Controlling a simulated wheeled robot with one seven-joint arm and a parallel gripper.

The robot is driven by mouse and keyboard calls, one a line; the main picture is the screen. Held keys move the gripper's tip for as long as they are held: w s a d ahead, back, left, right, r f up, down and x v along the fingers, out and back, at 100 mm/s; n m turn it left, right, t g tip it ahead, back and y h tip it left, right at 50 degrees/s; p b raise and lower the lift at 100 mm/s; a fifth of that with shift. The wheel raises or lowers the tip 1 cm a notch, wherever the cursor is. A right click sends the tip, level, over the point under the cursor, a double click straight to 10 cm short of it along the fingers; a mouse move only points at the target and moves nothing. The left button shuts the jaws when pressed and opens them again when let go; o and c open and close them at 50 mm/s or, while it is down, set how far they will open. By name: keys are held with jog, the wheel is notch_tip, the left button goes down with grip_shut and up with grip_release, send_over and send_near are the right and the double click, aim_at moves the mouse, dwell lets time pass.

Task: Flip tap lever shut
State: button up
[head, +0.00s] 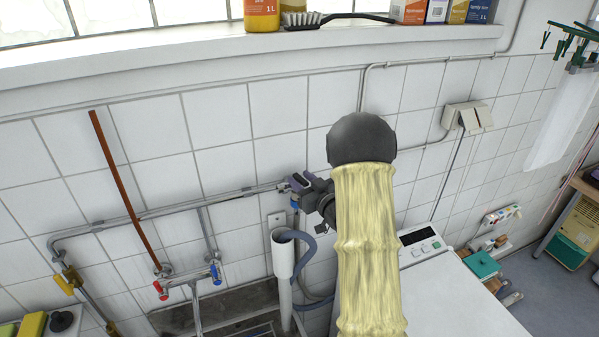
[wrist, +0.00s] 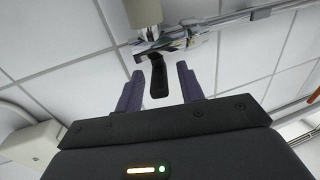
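The tap lever (wrist: 158,79) is a dark, narrow handle hanging from a shiny metal valve (wrist: 168,42) on the wall pipe in the wrist view. My gripper (wrist: 160,70) is open, with one purple finger on each side of the lever and visible gaps between them. In the head view my gripper (head: 298,183) is at the right end of the metal pipe, close to the tiled wall. It hides most of the tap there; a small blue part (head: 294,202) shows just below it.
Red (head: 160,290) and blue (head: 215,273) sink tap handles are at left. A white washing machine (head: 455,295) is at right. Bottles and a brush (head: 305,19) line the sill.

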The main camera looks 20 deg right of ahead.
jog(key=shift+x, duration=0.75)
grip_shut()
